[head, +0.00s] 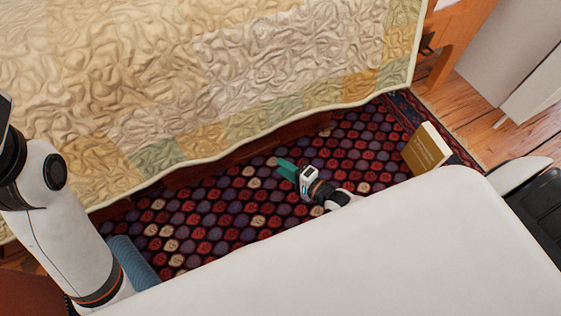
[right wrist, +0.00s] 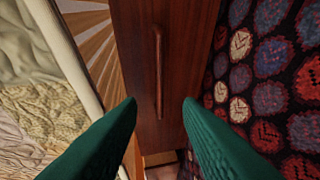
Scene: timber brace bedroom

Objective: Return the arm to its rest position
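My right gripper (head: 286,169) has green fingers and is low over the patterned rug, near the side of the bed. In the right wrist view its two fingers (right wrist: 159,108) are apart, with nothing between them. Beyond them is a dark wooden drawer front (right wrist: 180,60) with a long bar handle (right wrist: 158,75). My white left arm shows at the left edge of the head view, but its gripper is out of the picture.
A bed with a quilt (head: 230,60) fills the top left. A rug (head: 240,205) covers the floor. A yellowish book (head: 427,148) stands on it at right. A blue ribbed roll (head: 130,262) lies at lower left. Wooden floor (head: 480,120) shows at right.

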